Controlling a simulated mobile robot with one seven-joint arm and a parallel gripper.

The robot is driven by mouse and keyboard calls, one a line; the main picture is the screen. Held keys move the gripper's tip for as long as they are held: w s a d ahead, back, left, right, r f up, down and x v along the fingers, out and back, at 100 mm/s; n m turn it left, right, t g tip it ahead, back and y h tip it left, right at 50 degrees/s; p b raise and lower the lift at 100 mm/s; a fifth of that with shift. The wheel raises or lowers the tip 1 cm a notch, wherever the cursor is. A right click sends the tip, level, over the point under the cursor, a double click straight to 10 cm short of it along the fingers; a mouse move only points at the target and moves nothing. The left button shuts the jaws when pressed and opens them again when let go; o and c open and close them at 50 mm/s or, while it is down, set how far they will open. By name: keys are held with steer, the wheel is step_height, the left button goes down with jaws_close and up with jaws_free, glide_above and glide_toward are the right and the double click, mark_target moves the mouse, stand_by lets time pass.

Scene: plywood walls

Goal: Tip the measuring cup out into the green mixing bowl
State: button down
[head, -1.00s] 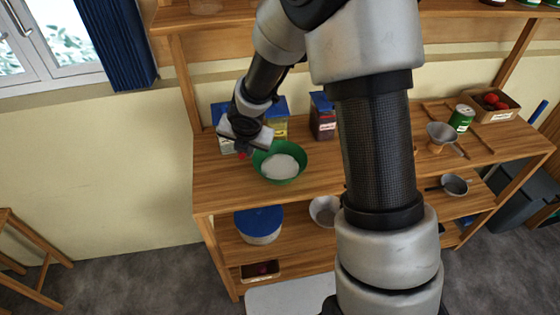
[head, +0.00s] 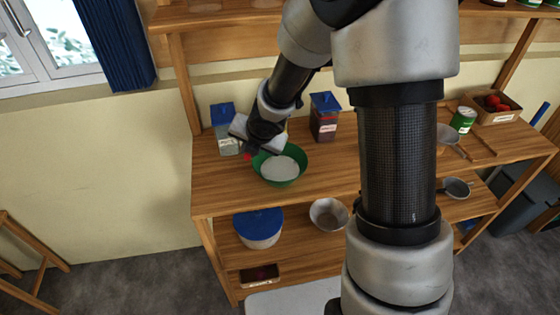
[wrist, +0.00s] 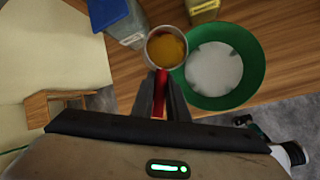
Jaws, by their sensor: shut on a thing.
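The green mixing bowl (head: 300,161) stands on the wooden bench top and holds white stuff; it also shows in the wrist view (wrist: 257,70). My gripper (wrist: 161,84) is shut on the red handle of the measuring cup (wrist: 149,54). The round, pale-rimmed cup holds orange-yellow stuff and looks upright. In the wrist view the cup is just left of the bowl, its edge close to the bowl's rim. In the head view my gripper (head: 250,150) is at the bowl's left side; only a red bit of the handle shows, and the cup's body is hidden.
A blue-lidded canister (head: 224,130) stands behind the gripper at left, and a dark-filled one (head: 323,118) behind the bowl. Bare bench top lies in front of the bowl.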

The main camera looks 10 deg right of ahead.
steer(key=shift+s+d+y+b, duration=0.25)
steer(key=shift+d+y+b, duration=0.15)
steer(key=shift+d, duration=0.1)
steer(key=shift+s+d+f+m+t+y+b, duration=0.25)
steer(key=shift+f+t+y+b, duration=0.35)
steer(key=shift+b, duration=0.65)
steer(key=shift+s+d+r+m+t+y+b, duration=0.1)
steer(key=shift+d+r+m+t+y+b, duration=0.15)
steer(key=shift+t+y+b, duration=0.35)
steer(key=shift+d+r+m+t+y+b, duration=0.2)
steer(key=shift+t+y, duration=0.1)
steer(key=shift+y, duration=0.5)
stand_by(1.4)
steer(key=shift+f+b, duration=0.25)
steer(key=shift+b, duration=0.2)
steer(key=shift+s+d+f+t+y+b, duration=0.15)
steer(key=shift+f+t+y+b, duration=0.45)
steer(key=shift+b, duration=1.15)
steer(key=shift+s+d+r+m+t+y+b, duration=0.1)
steer(key=shift+s+d+m+t+y+b, duration=0.25)
steer(key=shift+b, duration=0.45)
steer(key=shift+s+d+r+m+t+y+b, duration=0.15)
steer(key=shift+d+y+b, duration=0.3)
steer(key=shift+b, duration=0.3)
steer(key=shift+d+f+b, duration=0.1)
steer(key=shift+d+b, duration=0.1)
steer(key=shift+b, duration=0.9)
